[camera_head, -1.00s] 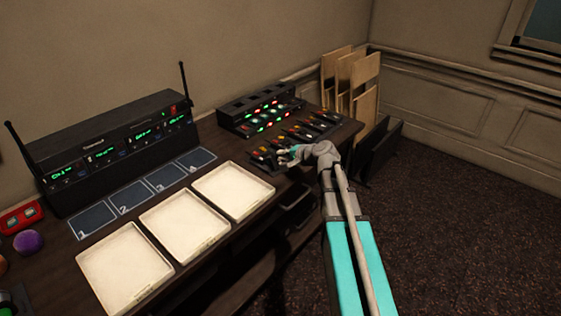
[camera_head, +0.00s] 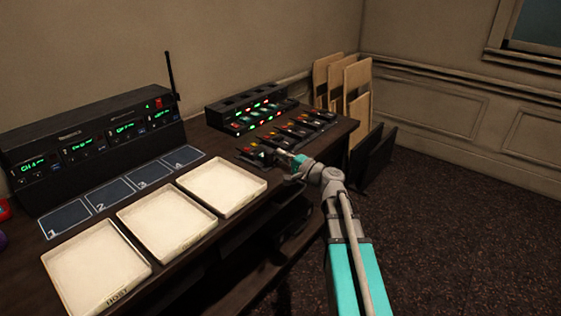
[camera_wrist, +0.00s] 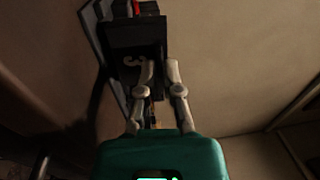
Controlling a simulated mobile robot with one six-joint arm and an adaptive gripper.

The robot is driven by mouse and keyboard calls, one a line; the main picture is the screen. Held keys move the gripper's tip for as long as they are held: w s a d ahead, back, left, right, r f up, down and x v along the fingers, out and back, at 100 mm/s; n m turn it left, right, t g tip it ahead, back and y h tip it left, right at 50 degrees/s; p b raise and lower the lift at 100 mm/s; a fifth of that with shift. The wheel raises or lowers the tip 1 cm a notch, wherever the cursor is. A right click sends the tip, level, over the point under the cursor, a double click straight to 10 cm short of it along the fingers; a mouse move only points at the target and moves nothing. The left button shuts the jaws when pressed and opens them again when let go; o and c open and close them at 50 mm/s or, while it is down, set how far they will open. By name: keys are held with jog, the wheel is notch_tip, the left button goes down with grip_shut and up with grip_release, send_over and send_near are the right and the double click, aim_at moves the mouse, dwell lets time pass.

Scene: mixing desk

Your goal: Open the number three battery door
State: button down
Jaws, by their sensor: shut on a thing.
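The number three unit (camera_wrist: 133,32) is a dark block with a red part at its top in the wrist view. A pale "3" shows on its dark lower face, the battery door (camera_wrist: 131,72). My gripper (camera_wrist: 158,68) is shut on this dark part, with its pale fingertips over the right side of the face. The fingers hide part of the door, and I cannot tell how far it is open.
A rack with red and green lights (camera_head: 255,107) stands behind the row. A black receiver (camera_head: 90,145), numbered mats (camera_head: 130,188) and several white trays (camera_head: 222,187) lie to the left. Boards (camera_head: 343,85) lean at the wall beyond the desk. Dark floor is clear at right.

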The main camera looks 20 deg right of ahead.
jog(key=shift+f+b, duration=0.1)
jog(key=shift+b, duration=0.2)
jog(key=c, duration=0.8)
grip_release()
jog(key=shift+r+p, duration=0.25)
jog(key=shift+p, duration=0.45)
